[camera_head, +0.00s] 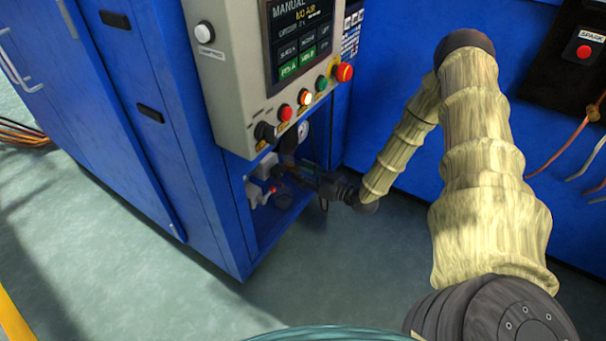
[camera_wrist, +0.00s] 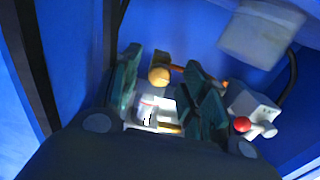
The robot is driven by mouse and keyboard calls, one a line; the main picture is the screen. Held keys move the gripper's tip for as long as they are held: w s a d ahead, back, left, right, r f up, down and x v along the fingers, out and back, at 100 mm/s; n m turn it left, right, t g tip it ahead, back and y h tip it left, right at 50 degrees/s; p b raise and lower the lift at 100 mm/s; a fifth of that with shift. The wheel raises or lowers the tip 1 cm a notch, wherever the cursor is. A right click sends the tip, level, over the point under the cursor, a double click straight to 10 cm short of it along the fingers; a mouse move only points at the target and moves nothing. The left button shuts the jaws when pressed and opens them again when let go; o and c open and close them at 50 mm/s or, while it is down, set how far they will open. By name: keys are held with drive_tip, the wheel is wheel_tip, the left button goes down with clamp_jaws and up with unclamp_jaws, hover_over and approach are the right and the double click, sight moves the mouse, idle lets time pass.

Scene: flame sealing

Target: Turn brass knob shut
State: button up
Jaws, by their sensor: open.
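In the head view my gripper (camera_head: 290,172) reaches into the recess under the control panel. The brass knob cannot be made out there. A white label with dark marks (camera_wrist: 146,110) shows below the knob, between the fingers.
A white fitting with a red knob (camera_wrist: 242,124) sits just right of my right finger. A pale box (camera_wrist: 262,38) with a dark cable is at upper right. The control panel (camera_head: 232,90) overhangs the recess. Blue cabinet walls (camera_head: 165,130) enclose it. The floor in front is clear.

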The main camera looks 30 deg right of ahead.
drive_tip(key=shift+c, duration=0.2)
clamp_jaws()
